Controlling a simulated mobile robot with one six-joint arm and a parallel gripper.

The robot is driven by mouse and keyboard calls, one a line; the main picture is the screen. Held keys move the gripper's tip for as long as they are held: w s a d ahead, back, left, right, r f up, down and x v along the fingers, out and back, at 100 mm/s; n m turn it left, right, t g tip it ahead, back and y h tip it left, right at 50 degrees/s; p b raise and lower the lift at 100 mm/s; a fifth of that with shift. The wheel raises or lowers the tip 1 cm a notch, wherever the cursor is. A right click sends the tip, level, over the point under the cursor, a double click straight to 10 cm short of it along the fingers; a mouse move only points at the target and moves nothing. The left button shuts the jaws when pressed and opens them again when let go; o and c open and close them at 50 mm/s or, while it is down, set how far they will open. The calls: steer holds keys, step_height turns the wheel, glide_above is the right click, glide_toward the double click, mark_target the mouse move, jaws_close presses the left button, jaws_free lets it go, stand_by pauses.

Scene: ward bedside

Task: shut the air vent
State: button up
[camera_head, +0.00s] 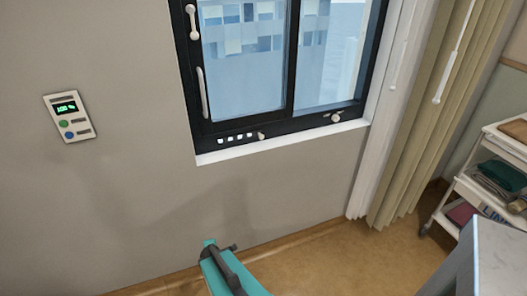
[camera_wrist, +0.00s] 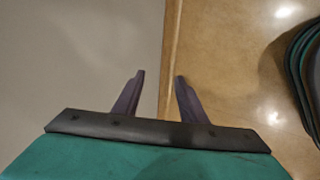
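The air vent (camera_head: 235,139) is a short row of white slots in the lower dark frame of the window (camera_head: 243,60), with a small pale knob (camera_head: 262,136) at its right end. The white squares of the slots are visible, so the vent appears open. My gripper (camera_wrist: 158,84) shows in the wrist view with its two dark fingers apart and nothing between them. In the head view my teal arm is low in the picture, well below the window and apart from it. The vent is not in the wrist view.
Another small knob (camera_head: 336,117) sits on the right lower frame, and handles line the left frame. A control panel (camera_head: 67,116) hangs on the wall at left. A curtain (camera_head: 425,120) and a trolley (camera_head: 465,188) stand at right. The wall below the sill is clear.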

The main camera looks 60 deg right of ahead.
steer(key=s+d+r+n+t+h+p, duration=0.2)
steer(key=d+r+n, duration=0.3)
steer(key=d+r, duration=0.4)
steer(key=s+d+r+n+t+h+p, duration=0.3)
steer(key=d+r, duration=0.7)
steer(key=r, duration=0.5)
steer(key=s+d+r+n+t+h+p, duration=0.2)
steer(key=s+d+r+n+h+p, duration=0.2)
steer(key=d+r, duration=0.6)
step_height(320, 180, up, 3)
steer(key=n, duration=0.2)
steer(key=shift+s+d+f+n+p, duration=0.2)
steer(key=shift+d+n+p, duration=0.1)
steer(key=shift+p, duration=0.1)
steer(key=shift+w+d+b, duration=0.15)
steer(key=shift+b, duration=0.3)
steer(key=b+x, duration=0.5)
steer(key=b, duration=0.4)
steer(key=shift+b, duration=0.35)
